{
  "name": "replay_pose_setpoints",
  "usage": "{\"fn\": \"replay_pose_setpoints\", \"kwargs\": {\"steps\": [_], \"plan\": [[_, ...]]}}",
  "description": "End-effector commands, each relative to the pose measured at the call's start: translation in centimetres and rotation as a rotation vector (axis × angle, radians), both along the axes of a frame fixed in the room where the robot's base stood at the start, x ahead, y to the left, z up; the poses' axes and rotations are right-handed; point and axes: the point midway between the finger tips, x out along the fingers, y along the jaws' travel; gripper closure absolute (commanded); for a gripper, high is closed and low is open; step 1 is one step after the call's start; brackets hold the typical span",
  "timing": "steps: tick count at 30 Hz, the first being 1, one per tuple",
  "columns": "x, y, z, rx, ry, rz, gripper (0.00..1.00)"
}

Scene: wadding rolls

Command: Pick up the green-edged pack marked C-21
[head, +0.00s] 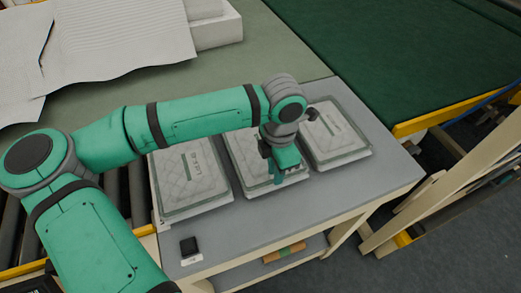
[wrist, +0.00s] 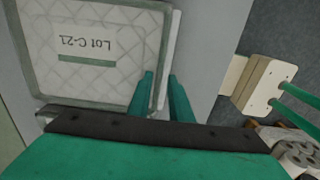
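In the wrist view, a flat quilted pack (wrist: 95,75) with a grey-green edge carries the upside-down marking "Lot C-21" and a green bar. In the head view, my gripper (head: 276,178) is at the front edge of the middle pack (head: 242,146), whose marking is partly hidden by my arm. In the wrist view, my gripper (wrist: 163,84) has its fingers apart with a gap between them. One finger overlaps the pack's edge in the picture and the other lies just outside it. Contact cannot be told. The pack appears to lie flat.
One similar pack (head: 190,180) lies to the left and another (head: 336,136) to the right on the grey table (head: 300,213). A small black box (head: 189,246) sits at the front left corner. A wooden frame (head: 440,190) stands to the right of the table.

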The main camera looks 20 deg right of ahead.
Motion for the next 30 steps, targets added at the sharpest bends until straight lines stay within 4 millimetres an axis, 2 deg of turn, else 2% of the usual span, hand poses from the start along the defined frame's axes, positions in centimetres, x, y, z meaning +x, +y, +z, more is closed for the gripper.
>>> {"fn": "replay_pose_setpoints", "kwargs": {"steps": [3,7,13,14,16,30], "plan": [[0.0,-0.1,-1.5,-0.001,0.001,-0.001,0.81],[0.0,0.0,-2.2,-0.001,0.001,0.0,0.81],[0.0,0.1,-2.3,-0.001,0.0,0.003,0.81],[0.1,0.2,-2.3,-0.001,-0.001,0.003,0.84],[0.1,0.2,-2.3,-0.001,-0.001,0.003,1.0],[0.1,0.2,-1.8,-0.001,-0.003,0.003,1.0]]}}
